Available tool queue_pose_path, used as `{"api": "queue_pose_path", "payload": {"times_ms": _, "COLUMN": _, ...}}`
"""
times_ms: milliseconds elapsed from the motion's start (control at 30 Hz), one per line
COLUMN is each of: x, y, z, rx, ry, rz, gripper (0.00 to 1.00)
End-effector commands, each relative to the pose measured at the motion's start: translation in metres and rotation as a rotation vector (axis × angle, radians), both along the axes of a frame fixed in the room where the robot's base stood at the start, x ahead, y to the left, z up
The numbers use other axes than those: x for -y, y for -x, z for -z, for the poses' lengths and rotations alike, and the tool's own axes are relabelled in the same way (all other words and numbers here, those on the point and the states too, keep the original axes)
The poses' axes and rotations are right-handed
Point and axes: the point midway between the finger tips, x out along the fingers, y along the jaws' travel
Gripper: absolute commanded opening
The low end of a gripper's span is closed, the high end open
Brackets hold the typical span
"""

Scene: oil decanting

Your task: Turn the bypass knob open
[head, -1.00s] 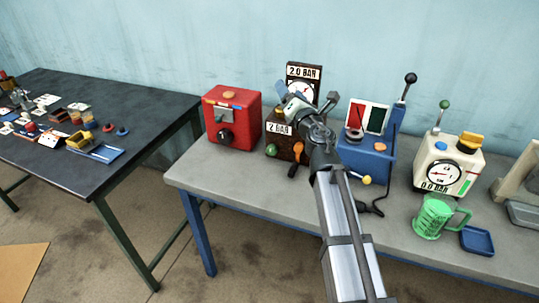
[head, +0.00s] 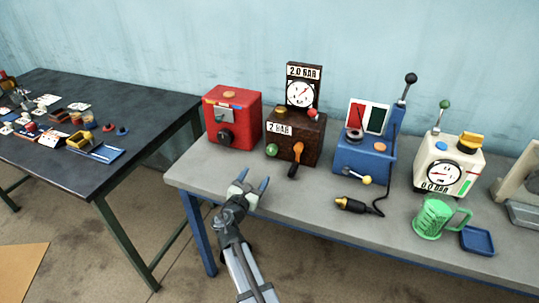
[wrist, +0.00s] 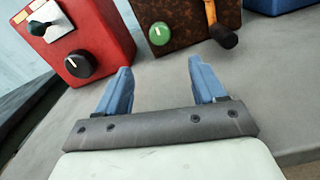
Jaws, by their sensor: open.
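My gripper (head: 254,181) is open and empty, over the table's front left edge, in front of the red box and the brown box. In the wrist view its blue fingers (wrist: 160,72) point toward the boxes and touch nothing. A round green knob (head: 271,150) is on the left of the brown box's front; in the wrist view the knob (wrist: 159,33) has a pale mark. A black round knob (head: 225,137) is on the red box's front, also seen as a knob (wrist: 80,64) in the wrist view. No label shows which knob is the bypass.
The brown box (head: 312,138) carries a gauge, a "2 BAR" plate and an orange lever (head: 296,157). To the right stand a blue box (head: 350,158), a cream gauge box (head: 438,158) and a green jug (head: 433,219). A corded plug (head: 352,205) lies on the grey table.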

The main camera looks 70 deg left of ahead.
Motion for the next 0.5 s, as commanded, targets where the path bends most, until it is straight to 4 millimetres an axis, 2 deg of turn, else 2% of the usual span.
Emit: {"api": "queue_pose_path", "payload": {"times_ms": 500, "x": -0.060, "y": -0.059, "z": 0.000, "rx": 0.000, "ry": -0.001, "rz": 0.001, "gripper": 0.69}}
